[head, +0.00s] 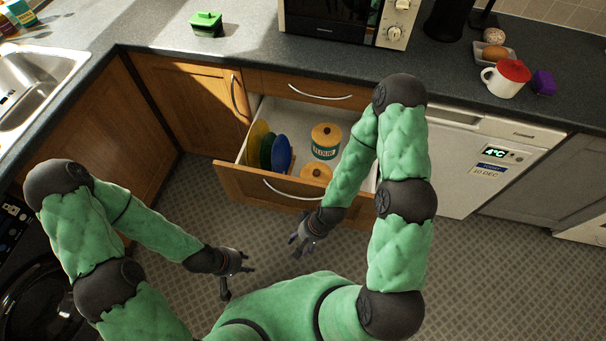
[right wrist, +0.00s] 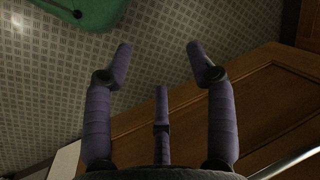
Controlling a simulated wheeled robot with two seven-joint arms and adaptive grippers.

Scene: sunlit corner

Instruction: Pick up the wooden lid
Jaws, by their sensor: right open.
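A flour canister (head: 325,150) stands in the open drawer, topped by a round wooden lid (head: 326,134) with a dark knob. A second round wooden lid (head: 316,173) shows nearer the drawer front; what is under it is mostly hidden. My right gripper (head: 302,245) is in front of the drawer, pointing down, apart from both lids. In the right wrist view my right gripper (right wrist: 160,58) is open and empty, with floor and a wooden panel beyond. My left gripper (head: 238,280) is open and empty over the floor, left of the right one.
The drawer front (head: 240,185) sticks out over the floor. Yellow, green and blue plates (head: 281,154) stand upright at the drawer's left. My right arm covers the drawer's right part. The counter holds a microwave (head: 330,20), a green-topped container (head: 206,24) and a red-topped mug (head: 505,80).

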